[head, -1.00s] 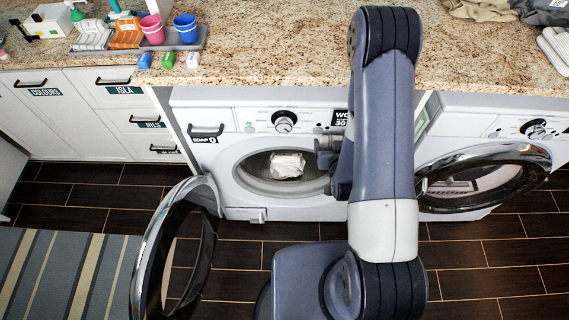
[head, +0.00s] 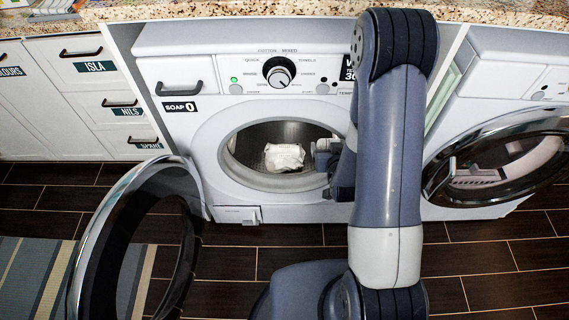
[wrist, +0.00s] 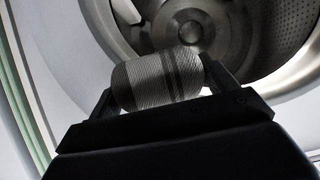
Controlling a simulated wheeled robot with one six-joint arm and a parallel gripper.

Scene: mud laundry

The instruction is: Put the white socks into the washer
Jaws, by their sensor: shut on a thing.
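The washer (head: 204,121) stands ahead with its round door (head: 92,240) swung open to the left. In the wrist view my gripper (wrist: 160,80) is shut on a rolled sock bundle (wrist: 157,84), ribbed and greyish in the shade with darker bands. The bundle is in front of the open metal drum (wrist: 190,22). In the head view a white crumpled bundle (head: 284,157) shows within the washer opening, left of my wrist. I cannot tell whether it is the held bundle. My arm hides much of the gripper there.
A second machine with an open door (head: 505,160) stands at the right. Labelled drawers (head: 115,104) are at the left, a striped rug (head: 30,275) lies at the lower left. The granite counter (head: 220,10) runs along the top. Dark floor tiles lie in front.

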